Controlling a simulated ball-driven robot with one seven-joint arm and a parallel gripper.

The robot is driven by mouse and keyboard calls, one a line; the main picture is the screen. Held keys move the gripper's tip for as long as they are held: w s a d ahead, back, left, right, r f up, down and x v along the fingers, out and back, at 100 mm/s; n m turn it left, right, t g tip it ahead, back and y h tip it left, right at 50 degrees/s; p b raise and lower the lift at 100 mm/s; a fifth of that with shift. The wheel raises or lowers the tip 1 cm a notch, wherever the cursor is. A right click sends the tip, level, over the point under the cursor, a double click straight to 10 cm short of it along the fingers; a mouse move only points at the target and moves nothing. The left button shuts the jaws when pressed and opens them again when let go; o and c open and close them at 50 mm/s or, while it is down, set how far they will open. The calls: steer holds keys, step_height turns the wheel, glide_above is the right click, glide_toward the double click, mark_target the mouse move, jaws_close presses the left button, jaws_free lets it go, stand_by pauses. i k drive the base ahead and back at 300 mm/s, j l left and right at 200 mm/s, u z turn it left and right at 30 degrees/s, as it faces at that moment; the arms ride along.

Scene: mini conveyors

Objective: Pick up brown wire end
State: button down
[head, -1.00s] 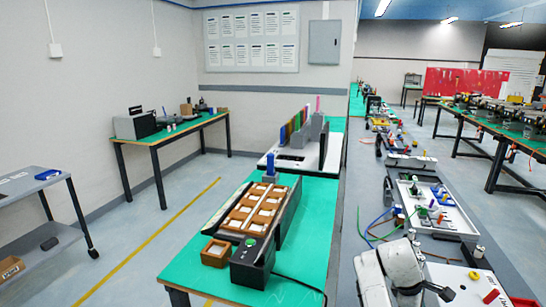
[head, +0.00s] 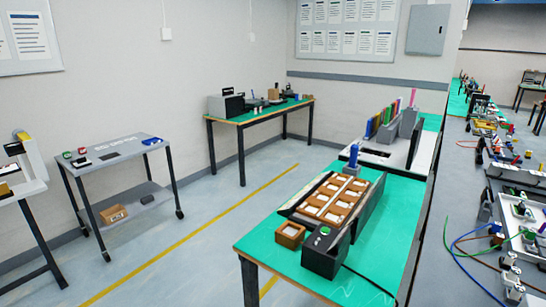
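Several thin wires lie on the grey bench (head: 436,262) at the right. My gripper is not in view.
A green-topped table (head: 270,262) with a tray of several brown and white blocks (head: 334,198) and a black box (head: 325,252) stands left of the bench. A grey cart (head: 110,153) is at the left. Open floor (head: 205,250) lies between them.

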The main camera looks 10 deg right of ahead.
mark_target(499, 238)
steer(key=z, duration=1.4)
